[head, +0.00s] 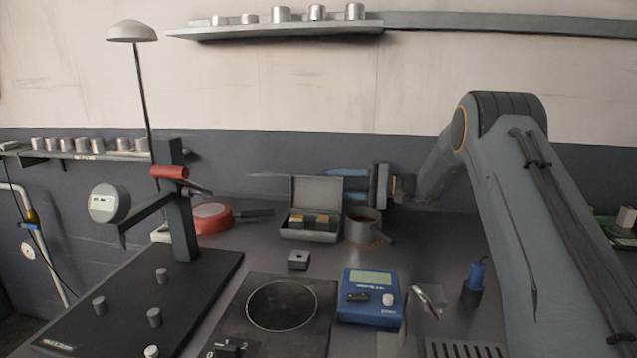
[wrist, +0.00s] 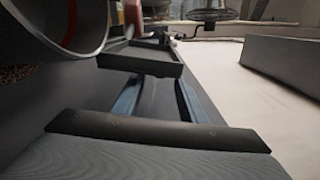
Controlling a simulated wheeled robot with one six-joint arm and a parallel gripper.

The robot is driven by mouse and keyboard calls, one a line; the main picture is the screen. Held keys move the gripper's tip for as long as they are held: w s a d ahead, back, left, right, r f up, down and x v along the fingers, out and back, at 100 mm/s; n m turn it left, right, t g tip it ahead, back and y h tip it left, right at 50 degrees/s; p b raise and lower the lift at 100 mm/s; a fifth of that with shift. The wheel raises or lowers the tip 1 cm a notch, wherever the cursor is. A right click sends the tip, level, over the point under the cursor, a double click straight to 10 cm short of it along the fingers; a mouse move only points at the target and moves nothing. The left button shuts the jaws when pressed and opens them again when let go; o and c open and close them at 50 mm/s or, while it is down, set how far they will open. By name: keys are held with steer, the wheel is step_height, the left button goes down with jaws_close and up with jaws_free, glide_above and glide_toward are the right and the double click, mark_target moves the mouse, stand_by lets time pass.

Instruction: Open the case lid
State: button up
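The case (head: 310,234) is a small grey box on the bench, with darker and tan blocks inside. Its lid (head: 316,190) stands raised, roughly upright, at the back of the case. My gripper (head: 340,185) is just right of the lid, pointing left, with its blue fingers apart. In the wrist view, the fingers of my gripper (wrist: 158,88) are open with a gap between them. A dark flat panel, likely the lid (wrist: 145,60), lies just beyond the fingertips. I cannot tell whether they touch it.
A metal pot (head: 362,230) stands right beside the case, under my gripper, and looms close in the wrist view (wrist: 55,22). A red pan (head: 212,217) is left of the case. A small dark block (head: 298,260) and a blue meter (head: 371,297) are in front.

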mark_target(318, 182)
steer(key=shift+w+a+p, duration=0.25)
steer(key=shift+a, duration=1.1)
steer(key=shift+w+a+p, duration=0.25)
steer(key=shift+a, duration=1.05)
jaws_close()
